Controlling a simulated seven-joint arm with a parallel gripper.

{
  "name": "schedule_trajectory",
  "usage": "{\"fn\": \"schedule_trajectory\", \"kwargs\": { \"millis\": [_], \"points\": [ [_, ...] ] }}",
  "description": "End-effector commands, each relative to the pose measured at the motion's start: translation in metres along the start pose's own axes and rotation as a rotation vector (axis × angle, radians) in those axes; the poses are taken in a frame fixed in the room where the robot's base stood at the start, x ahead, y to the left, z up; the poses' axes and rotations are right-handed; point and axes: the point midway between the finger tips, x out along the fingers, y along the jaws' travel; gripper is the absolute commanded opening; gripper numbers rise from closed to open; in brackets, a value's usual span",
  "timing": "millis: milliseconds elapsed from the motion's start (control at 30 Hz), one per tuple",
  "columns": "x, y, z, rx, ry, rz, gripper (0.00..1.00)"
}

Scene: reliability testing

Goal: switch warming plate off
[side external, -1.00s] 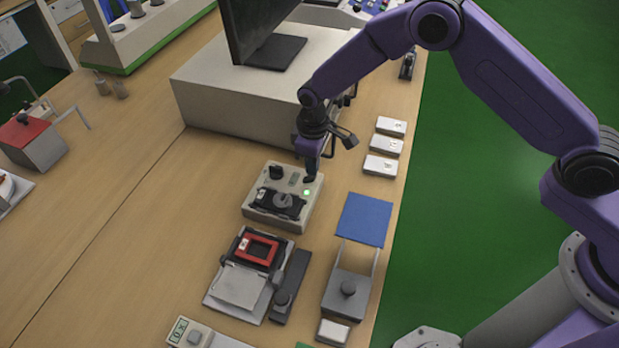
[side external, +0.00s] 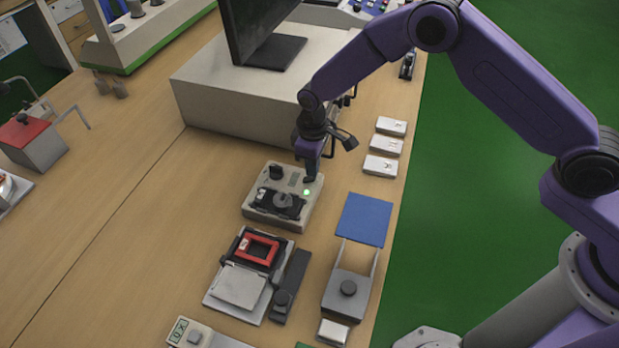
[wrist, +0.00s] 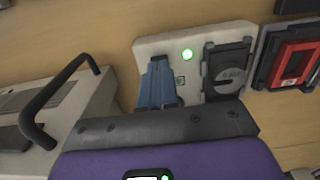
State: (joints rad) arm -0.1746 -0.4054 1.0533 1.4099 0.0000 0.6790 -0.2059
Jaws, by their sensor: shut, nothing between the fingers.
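The warming plate is most likely the light grey box (side external: 250,214) in the middle of the bench, with a black round-topped fitting (side external: 281,202), a dark knob (side external: 276,172) and a lit green lamp (side external: 307,191). In the wrist view the box (wrist: 150,44) shows the green lamp (wrist: 187,54) glowing. My gripper (side external: 309,178) points down at the box's back right corner, beside the lamp. Its fingers (wrist: 160,82) are shut and empty, over the panel near the lamp. They hide whatever control lies beneath; I cannot tell whether they touch it.
A large grey box (side external: 225,85) with a monitor stands just behind. A fixture with a red frame (side external: 258,248) sits in front. A stand with a blue plate (side external: 364,219) is at the front right, and several small white boxes (side external: 381,166) line the right edge.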

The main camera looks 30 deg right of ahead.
Motion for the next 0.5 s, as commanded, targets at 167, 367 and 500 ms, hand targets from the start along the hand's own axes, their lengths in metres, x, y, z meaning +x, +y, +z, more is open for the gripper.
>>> {"fn": "schedule_trajectory", "kwargs": {
  "millis": [167,367,500],
  "points": [
    [0.0026,0.0,0.0,0.0,0.0,0.0,0.0],
    [0.005,0.0,-0.0001,0.0,0.0,0.0,0.0],
    [0.0067,0.0,-0.0002,0.0,0.0,0.0,0.0]
  ]
}}
